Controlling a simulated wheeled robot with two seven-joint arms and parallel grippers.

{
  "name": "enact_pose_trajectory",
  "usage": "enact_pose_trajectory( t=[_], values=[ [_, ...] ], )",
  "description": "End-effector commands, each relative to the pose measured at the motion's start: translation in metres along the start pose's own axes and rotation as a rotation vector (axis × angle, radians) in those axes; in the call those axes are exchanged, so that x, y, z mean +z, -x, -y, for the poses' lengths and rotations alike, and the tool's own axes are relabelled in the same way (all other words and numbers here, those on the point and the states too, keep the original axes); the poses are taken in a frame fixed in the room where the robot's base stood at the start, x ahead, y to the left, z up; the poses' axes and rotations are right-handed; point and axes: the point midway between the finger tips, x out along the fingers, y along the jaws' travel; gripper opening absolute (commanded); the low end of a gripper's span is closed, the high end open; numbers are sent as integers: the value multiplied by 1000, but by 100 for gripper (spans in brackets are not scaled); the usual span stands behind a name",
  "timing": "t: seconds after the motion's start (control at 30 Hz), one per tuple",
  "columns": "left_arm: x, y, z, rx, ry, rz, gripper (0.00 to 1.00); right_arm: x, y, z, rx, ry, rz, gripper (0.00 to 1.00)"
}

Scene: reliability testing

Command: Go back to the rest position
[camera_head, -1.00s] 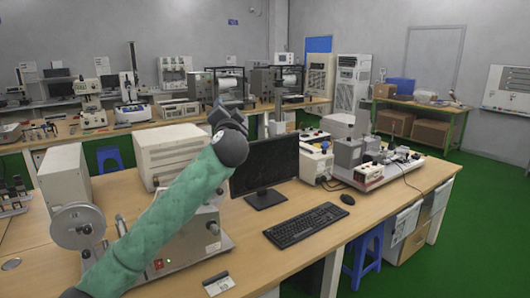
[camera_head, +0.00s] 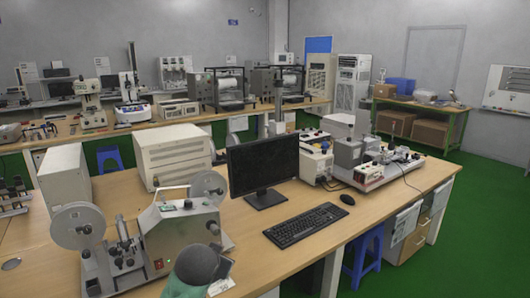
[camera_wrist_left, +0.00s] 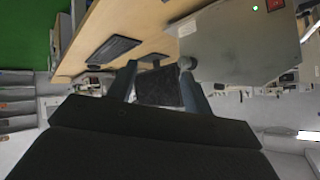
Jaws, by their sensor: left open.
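My left gripper shows in the left wrist view (camera_wrist_left: 158,78), with its two fingers spread apart and nothing between them. The reel machine (camera_head: 182,235) with a grey metal body stands on the front bench, just behind that arm part. Its metal housing also shows in the left wrist view (camera_wrist_left: 235,45), close beyond the fingers. My right gripper is in neither view.
The front bench (camera_head: 275,268) also holds a monitor (camera_head: 262,165), a keyboard (camera_head: 305,225), a mouse (camera_head: 347,199), a white box instrument (camera_head: 175,155) and test devices (camera_head: 365,160). A blue stool (camera_head: 363,255) is below. Green floor (camera_head: 470,240) is open at the right.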

Motion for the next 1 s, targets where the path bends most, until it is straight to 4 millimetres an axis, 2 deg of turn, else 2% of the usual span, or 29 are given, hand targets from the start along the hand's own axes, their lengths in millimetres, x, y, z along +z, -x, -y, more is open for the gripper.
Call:
enact_pose_trajectory(
  t=[0.03,0.37,0.67,0.87,1.0],
  values=[
    [20,-1,-6,19,18,22,50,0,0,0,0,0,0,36],
    [137,0,-38,96,121,170,50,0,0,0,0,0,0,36],
    [254,10,-74,144,198,344,50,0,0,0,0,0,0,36],
    [333,25,-105,180,236,472,50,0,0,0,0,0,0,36],
    [386,44,-131,211,253,561,50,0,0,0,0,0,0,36]
  ],
)
